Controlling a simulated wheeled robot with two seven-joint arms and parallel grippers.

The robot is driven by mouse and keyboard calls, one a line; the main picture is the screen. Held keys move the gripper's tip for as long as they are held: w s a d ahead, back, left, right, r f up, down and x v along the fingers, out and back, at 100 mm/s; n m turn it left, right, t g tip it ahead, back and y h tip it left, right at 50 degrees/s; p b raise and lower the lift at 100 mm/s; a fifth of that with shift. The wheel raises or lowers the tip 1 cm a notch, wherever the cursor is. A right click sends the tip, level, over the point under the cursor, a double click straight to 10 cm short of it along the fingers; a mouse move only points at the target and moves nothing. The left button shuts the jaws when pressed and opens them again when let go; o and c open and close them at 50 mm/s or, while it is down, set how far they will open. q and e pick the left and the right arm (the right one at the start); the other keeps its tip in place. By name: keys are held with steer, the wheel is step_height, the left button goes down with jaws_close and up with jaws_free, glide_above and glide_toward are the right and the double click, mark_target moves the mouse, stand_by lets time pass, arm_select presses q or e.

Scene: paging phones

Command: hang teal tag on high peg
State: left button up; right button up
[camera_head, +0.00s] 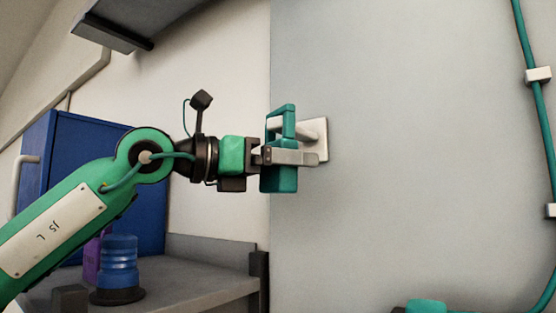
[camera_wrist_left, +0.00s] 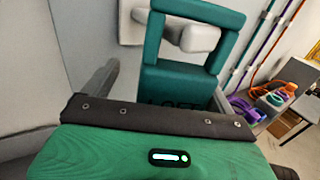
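The teal tag (camera_head: 279,178) has an open square loop above a solid lower part. It is upright at a white peg (camera_head: 293,127) that sticks out of a pale plate (camera_head: 319,150) on the grey wall. In the left wrist view the peg's rounded end (camera_wrist_left: 200,38) shows inside the loop of the tag (camera_wrist_left: 180,85), so the peg appears to pass through it. My left gripper (camera_head: 290,157) has its fingers on either side of the tag's lower part. A gap shows between the left finger (camera_wrist_left: 96,88) and the tag. My right gripper is out of view.
A teal pipe (camera_head: 540,110) with pale clamps runs down the wall at right. A teal object (camera_head: 426,305) is cut off at the bottom edge. A shelf (camera_head: 200,277) at lower left carries a blue cylinder (camera_head: 119,262). The wall between is clear.

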arm_select(q)
steer(key=shift+s+a+r, duration=0.25)
steer(key=shift+s+r, duration=0.05)
steer(key=shift+s, duration=0.1)
steer(key=shift+s+a, duration=0.25)
steer(key=shift+a+f+b, duration=0.1)
steer(key=shift+a+b, duration=0.1)
steer(key=shift+b, duration=0.1)
steer(key=b+v, duration=0.4)
steer(key=v, duration=0.9)
steer(key=shift+b, duration=0.4)
